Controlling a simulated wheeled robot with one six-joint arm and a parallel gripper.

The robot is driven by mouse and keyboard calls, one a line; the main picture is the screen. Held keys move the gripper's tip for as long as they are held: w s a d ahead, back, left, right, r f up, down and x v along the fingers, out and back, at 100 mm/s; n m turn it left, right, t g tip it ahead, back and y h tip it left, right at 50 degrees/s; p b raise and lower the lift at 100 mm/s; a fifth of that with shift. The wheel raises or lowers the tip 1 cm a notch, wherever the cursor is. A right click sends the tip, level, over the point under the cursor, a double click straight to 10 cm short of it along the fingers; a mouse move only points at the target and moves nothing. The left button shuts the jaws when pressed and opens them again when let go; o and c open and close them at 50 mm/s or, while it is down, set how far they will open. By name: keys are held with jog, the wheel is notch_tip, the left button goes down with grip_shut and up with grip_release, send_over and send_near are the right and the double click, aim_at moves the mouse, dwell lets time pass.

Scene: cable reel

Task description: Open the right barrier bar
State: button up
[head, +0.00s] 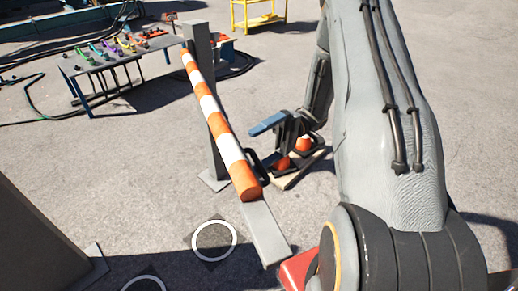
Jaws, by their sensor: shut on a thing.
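The orange-and-white striped barrier bar (208,103) slopes from upper left down to its orange lower end, beside a grey post (197,45). A dark handle (258,168) sits on the bar's right side near that end. My gripper (272,160) is to the right of the bar, shut on the handle; the contact is small and partly hidden by dark gripper parts. A blue part (268,123) shows just above the gripper. A flat grey piece (266,235) extends below the bar's lower end.
A table (72,66) with several coloured tools stands at the back left, with cables on the ground. A yellow cart (260,14) is at the back. A grey block (35,245) is at lower left. White rings (214,258) mark the ground. Open pavement lies left of the bar.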

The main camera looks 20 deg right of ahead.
jog(key=shift+w+r, duration=0.15)
jog(key=shift+r, duration=0.2)
jog(key=shift+b+v, duration=0.3)
jog(key=shift+v, duration=0.5)
jog(key=shift+f+b+v, duration=0.25)
jog(key=shift+b+v, duration=0.15)
jog(key=shift+v, duration=0.85)
jog(key=shift+f+b+v, duration=0.2)
jog(key=shift+b+v, duration=0.25)
jog(key=shift+v, duration=0.75)
jog(key=shift+f+b+v, duration=0.25)
jog(key=shift+b+v, duration=0.15)
jog(key=shift+v, duration=0.85)
jog(key=c, duration=0.6)
